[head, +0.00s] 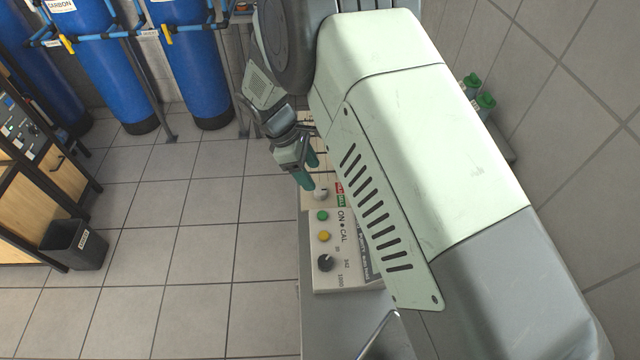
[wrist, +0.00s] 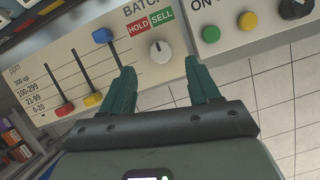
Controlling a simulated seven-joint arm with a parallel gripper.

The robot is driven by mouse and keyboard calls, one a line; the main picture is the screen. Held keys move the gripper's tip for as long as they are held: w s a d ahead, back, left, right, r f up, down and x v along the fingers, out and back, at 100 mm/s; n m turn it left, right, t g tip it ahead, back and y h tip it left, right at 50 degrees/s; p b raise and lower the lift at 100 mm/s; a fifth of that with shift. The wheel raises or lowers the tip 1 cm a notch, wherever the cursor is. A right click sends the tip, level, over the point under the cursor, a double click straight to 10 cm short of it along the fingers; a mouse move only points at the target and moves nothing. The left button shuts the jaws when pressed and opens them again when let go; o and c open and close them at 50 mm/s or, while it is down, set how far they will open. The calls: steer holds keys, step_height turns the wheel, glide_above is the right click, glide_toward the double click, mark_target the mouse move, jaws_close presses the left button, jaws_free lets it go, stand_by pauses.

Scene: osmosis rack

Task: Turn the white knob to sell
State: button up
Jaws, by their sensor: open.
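The white knob (wrist: 160,48) is on a cream panel (wrist: 75,47), below a red HOLD label (wrist: 138,27) and a green SELL label (wrist: 162,15). It also shows in the head view (head: 320,194), just beside my fingertips. A small dark mark is on the knob's face, but I cannot tell for certain which label it points at. My gripper (wrist: 160,70) is open, with its two green fingers apart and the knob seen between and just beyond their tips. In the head view my gripper (head: 309,174) hangs over the panel. I cannot tell whether a finger touches the knob.
Blue, yellow and red sliders (wrist: 102,36) are left of the knob. A neighbouring panel carries a green button (head: 322,216), a yellow button (head: 323,237) and a black knob (head: 326,263). Blue tanks (head: 190,65) and a dark bin (head: 72,246) stand farther left. Tiled floor between is clear.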

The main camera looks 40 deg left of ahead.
mark_target(321, 190)
steer(key=x, duration=0.6)
steer(key=shift+d+f, duration=0.1)
steer(key=shift+f, duration=0.05)
steer(key=c, duration=1)
steer(key=shift+c, duration=0.2)
steer(key=shift+w+m, duration=0.1)
steer(key=shift+m, duration=0.2)
steer(key=m+g, duration=0.1)
steer(key=m, duration=0.2)
steer(key=m+g, duration=0.1)
steer(key=m, duration=0.1)
steer(key=m+g, duration=0.1)
steer(key=m, duration=0.2)
steer(key=shift+w+h, duration=0.1)
steer(key=shift+h, duration=0.2)
steer(key=shift+m+g, duration=0.3)
